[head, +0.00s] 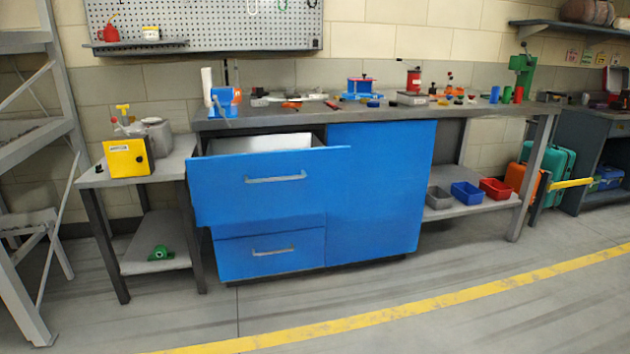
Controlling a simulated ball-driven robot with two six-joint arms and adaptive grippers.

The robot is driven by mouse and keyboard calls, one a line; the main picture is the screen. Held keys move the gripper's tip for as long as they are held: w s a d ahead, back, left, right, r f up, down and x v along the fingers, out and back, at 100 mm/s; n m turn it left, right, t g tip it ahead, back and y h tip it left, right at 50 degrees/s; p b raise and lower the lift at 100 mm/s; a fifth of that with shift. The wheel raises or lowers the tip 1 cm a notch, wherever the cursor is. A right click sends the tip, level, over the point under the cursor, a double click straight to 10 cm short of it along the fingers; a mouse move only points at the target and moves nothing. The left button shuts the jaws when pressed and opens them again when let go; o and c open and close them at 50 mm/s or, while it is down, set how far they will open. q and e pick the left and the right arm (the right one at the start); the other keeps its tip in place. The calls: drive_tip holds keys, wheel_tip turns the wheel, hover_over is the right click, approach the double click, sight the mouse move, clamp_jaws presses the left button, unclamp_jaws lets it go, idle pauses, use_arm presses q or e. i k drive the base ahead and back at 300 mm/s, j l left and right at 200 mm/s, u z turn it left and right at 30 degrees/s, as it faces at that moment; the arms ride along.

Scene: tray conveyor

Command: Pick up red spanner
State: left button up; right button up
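A grey workbench (400,113) stands against the wall, seen from some distance. A small thin red item (332,105) lies on its top near the middle; it may be the red spanner, but it is too small to tell. An orange-red item (291,105) lies to its left, also too small to make out. Neither of my grippers is in view.
The blue cabinet's top drawer (270,185) stands pulled out under the bench. A side table with a yellow box (128,157) is at the left. Grey, blue and red bins (494,188) sit on the lower shelf. The floor (420,320) in front is clear, crossed by a yellow line.

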sight(331, 105)
drive_tip(key=i+l, duration=0.15)
drive_tip(key=i, duration=0.3)
drive_tip(key=i+l+z, duration=0.1)
drive_tip(key=i, duration=0.35)
drive_tip(key=i+l, duration=0.25)
drive_tip(key=i, duration=0.2)
drive_tip(key=z, duration=0.05)
